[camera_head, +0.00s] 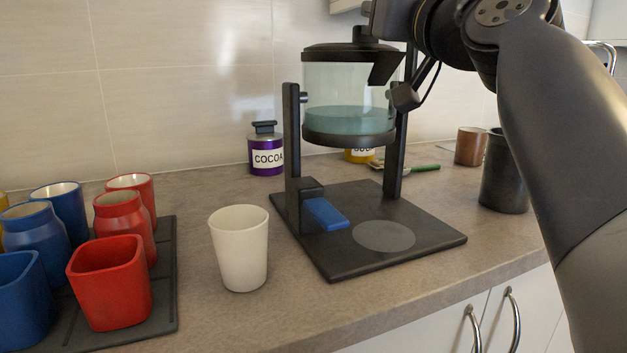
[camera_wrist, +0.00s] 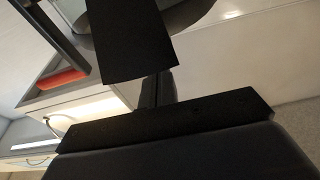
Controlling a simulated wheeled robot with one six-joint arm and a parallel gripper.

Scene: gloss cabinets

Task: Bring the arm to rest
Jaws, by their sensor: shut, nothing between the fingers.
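My arm reaches in from the right of the head view and bends over at the top. My gripper (camera_head: 384,70) is up at the drinks dispenser (camera_head: 349,138), in front of the right side of its clear tank and just below the lid's level. I cannot tell if it touches the tank. Its jaws are shut with nothing held. In the wrist view, dark gripper parts (camera_wrist: 135,48) fill much of the middle, and the fingertips are hard to make out.
A white cup (camera_head: 240,248) stands left of the dispenser's base. A dark tray (camera_head: 165,300) at the left holds several red and blue cups. A cocoa jar (camera_head: 266,158) stands behind. A dark canister (camera_head: 504,180) and a brown cup (camera_head: 470,146) are at the right.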

